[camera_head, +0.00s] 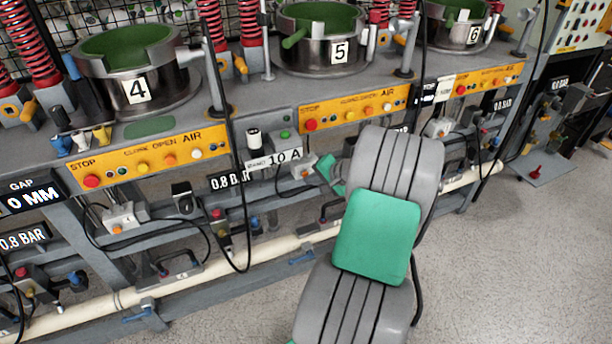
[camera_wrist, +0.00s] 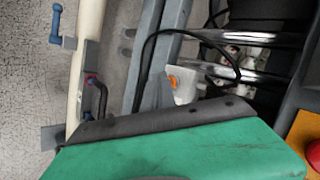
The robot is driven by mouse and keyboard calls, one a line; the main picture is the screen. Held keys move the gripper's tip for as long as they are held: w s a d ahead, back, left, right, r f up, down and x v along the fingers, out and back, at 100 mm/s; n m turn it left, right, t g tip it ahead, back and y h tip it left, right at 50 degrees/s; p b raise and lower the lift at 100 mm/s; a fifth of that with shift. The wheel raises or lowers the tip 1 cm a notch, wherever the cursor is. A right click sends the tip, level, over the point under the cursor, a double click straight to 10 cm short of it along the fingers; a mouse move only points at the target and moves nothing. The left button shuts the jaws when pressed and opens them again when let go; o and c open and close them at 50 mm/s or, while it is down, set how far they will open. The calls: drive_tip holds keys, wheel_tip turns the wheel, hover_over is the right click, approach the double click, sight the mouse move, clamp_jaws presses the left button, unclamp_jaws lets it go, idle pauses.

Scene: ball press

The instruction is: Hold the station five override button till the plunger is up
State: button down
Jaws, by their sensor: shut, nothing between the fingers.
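Station five is the metal ring pot (camera_head: 318,50) with a green inside and a "5" plate, at the top middle of the head view. Its plunger is not in view. Under its yellow panel (camera_head: 352,108) hangs a small pale box with an orange button (camera_head: 298,171), which looks like the override button. A pale box with an orange button (camera_wrist: 173,83) also shows in the wrist view. My gripper (camera_head: 328,172) is shut and empty, just right of the box, mostly hidden behind my arm. Its green body fills the lower wrist view. I cannot tell whether it touches the button.
Station four (camera_head: 138,75) stands at left, station six (camera_head: 462,28) at right. Black cables (camera_head: 238,150) hang before the bench front. A cream pipe (camera_head: 215,268) with blue-handled valves runs low along it.

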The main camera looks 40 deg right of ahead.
drive_tip(key=shift+s+a, duration=0.2)
drive_tip(key=shift+s, duration=0.45)
drive_tip(key=shift+s+a+p, duration=0.25)
drive_tip(key=shift+s+p, duration=0.05)
drive_tip(key=shift+s, duration=0.5)
drive_tip(key=shift+s+a+p, duration=0.2)
drive_tip(key=shift+s+p, duration=0.15)
drive_tip(key=shift+s, duration=0.45)
drive_tip(key=shift+s+a+p, duration=0.25)
drive_tip(key=shift+s+p, duration=0.05)
drive_tip(key=shift+s, duration=0.5)
